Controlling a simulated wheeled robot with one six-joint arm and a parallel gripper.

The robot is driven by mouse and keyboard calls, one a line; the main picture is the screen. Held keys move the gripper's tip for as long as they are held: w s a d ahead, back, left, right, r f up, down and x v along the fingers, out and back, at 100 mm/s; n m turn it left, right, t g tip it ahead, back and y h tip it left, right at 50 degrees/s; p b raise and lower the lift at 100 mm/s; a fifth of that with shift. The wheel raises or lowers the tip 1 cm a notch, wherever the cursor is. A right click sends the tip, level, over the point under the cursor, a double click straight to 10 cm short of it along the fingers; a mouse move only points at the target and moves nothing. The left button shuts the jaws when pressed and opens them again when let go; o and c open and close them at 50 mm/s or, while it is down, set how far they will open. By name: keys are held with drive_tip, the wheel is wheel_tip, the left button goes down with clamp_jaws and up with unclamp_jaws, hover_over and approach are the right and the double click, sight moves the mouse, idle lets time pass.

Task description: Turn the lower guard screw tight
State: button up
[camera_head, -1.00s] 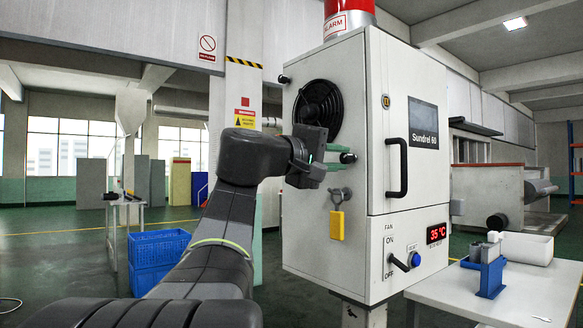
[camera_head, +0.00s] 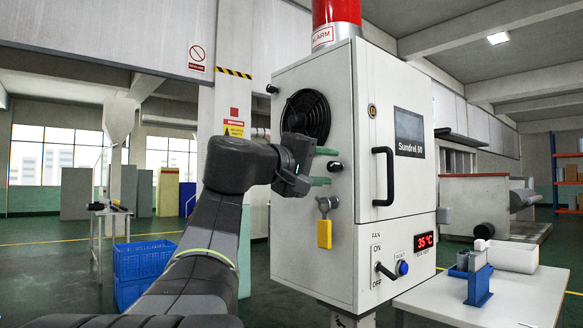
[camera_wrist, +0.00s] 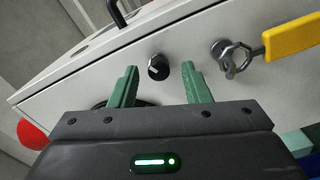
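The lower guard screw is a black knob (camera_head: 335,167) on the cabinet's side face below the fan. In the wrist view it shows as a round black knob (camera_wrist: 158,67) with a pale mark. My gripper (camera_head: 322,167) faces it with two green fingers spread. In the wrist view my gripper (camera_wrist: 160,72) has one finger on each side of the knob, with clear gaps. The fingers are open and empty. How far the tips are from the panel in depth is hard to tell.
Another black knob (camera_head: 271,88) sits at the upper left of the fan (camera_head: 306,116). The door handle (camera_head: 384,176) stands out on the front.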

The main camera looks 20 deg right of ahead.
drive_tip(key=v, duration=1.3)
drive_tip(key=shift+s+a+p, duration=0.2)
drive_tip(key=shift+a+p, duration=0.15)
drive_tip(key=shift+p, duration=0.1)
drive_tip(key=shift+c, duration=0.2)
idle(1.5)
